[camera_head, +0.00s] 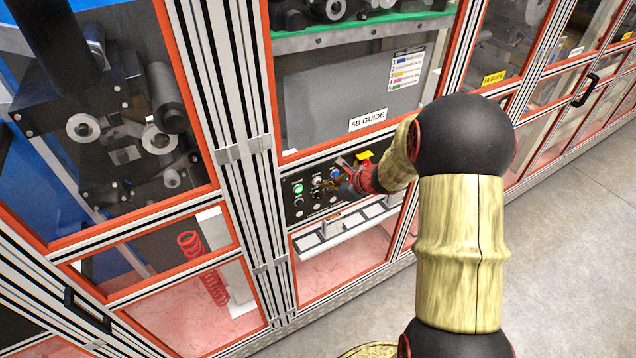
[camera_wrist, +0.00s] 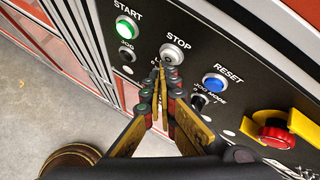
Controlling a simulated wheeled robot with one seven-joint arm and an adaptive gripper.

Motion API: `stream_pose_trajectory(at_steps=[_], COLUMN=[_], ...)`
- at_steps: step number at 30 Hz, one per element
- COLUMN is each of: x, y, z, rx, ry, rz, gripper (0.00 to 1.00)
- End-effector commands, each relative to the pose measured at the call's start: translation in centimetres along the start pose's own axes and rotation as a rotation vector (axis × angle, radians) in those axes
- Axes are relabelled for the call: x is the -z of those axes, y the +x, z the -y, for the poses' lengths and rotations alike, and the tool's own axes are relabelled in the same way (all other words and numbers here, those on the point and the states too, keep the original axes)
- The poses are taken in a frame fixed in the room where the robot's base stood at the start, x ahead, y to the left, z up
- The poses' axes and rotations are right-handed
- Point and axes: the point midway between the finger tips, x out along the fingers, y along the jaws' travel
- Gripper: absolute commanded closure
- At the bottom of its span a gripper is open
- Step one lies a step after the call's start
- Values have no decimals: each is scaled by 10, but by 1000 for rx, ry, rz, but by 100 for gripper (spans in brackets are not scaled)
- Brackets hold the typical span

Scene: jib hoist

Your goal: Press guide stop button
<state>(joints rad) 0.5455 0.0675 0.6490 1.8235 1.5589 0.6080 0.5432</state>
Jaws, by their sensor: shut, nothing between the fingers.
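The guide control panel (camera_head: 306,197) is a black plate below the "5B GUIDE" label in the head view. In the wrist view, the STOP button (camera_wrist: 172,53) is a round pale button with a metal rim under the word STOP. My gripper (camera_wrist: 160,68) is shut and empty, its fingertips at the lower left edge of the STOP button in the picture. I cannot tell whether they touch it. In the head view my gripper (camera_head: 343,172) is small and points at the panel, hiding part of it.
In the wrist view the green START button (camera_wrist: 126,28) is left of STOP, the blue RESET button (camera_wrist: 213,83) right. A red emergency knob (camera_wrist: 276,134) with a yellow guard stands farther right. Machine cabinets line the wall; grey floor (camera_head: 570,240) is clear at right.

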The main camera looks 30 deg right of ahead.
Motion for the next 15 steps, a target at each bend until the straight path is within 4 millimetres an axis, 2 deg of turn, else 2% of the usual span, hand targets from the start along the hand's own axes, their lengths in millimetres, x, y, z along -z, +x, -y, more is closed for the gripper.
stream_pose_trajectory(at_steps=[15], x=[-3], y=[4], z=[3], rx=[0], ry=[-1], rz=[0], gripper=[100])
